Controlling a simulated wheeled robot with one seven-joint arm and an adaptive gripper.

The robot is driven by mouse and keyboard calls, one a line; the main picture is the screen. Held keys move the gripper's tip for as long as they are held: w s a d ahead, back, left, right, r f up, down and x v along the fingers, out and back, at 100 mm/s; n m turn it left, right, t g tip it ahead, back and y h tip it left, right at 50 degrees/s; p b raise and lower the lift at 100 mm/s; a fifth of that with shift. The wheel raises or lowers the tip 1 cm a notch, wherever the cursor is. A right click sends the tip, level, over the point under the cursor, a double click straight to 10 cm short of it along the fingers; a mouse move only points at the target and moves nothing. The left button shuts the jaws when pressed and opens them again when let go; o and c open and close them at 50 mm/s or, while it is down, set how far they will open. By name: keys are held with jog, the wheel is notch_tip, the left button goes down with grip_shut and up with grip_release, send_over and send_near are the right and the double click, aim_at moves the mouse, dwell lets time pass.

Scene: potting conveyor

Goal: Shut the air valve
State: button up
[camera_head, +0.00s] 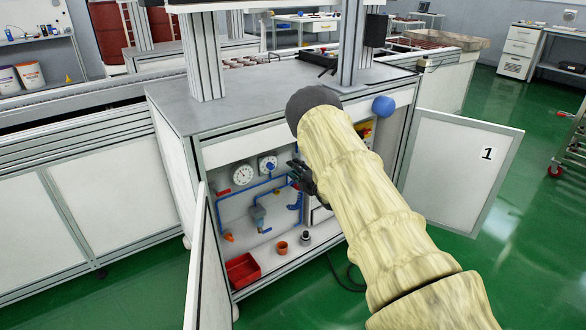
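The open cabinet holds an air panel with blue pipes (247,190), two round gauges (243,174) and a grey-blue fitting (258,214). An orange part (229,237) sits at the lower left of the piping. Blue parts (295,201) show at the right of the panel, just below my gripper. I cannot tell which of these is the air valve or how its handle stands. My dark gripper (299,172) is at the cabinet opening, right of the gauges. My sleeved arm hides part of the cabinet's right side. The fingers are too small to tell whether they are open or touching anything.
The cabinet's left door (208,265) and right door (459,165), marked 1, stand open. A red bin (243,270), an orange cup (282,247) and a small dark fitting (305,238) stand on the cabinet floor. A dark cable (345,278) lies on the green floor.

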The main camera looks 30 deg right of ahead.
jog(key=s, duration=1)
jog(key=shift+d, duration=0.4)
